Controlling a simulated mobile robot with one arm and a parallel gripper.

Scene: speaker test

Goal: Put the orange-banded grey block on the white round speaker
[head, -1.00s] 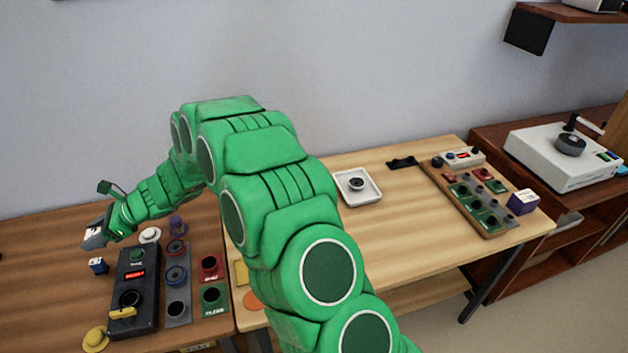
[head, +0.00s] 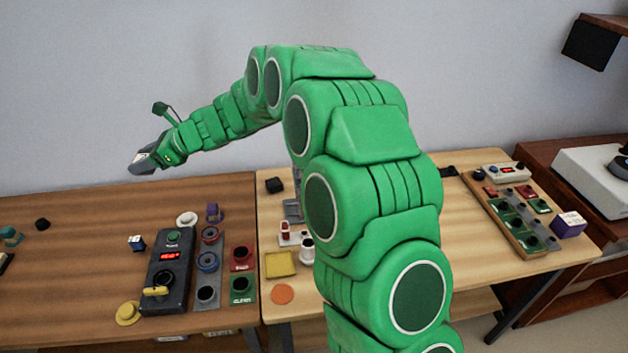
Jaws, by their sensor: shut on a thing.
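My gripper (head: 147,161) is at the far end of my green arm, raised above the back left of the brown table, in front of the wall. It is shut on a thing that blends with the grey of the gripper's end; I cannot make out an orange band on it. No other orange-banded grey block shows on the tables. A small white round piece (head: 187,219), which looks like the white round speaker, sits on the brown table, below and to the right of my gripper and well apart from it.
Near the white piece stand a purple piece (head: 213,212), a blue-and-white cube (head: 137,242) and a black control box (head: 167,270). A yellow round piece (head: 128,313) lies in front. My arm hides part of the light wood table (head: 345,325). The brown table's left middle is largely clear.

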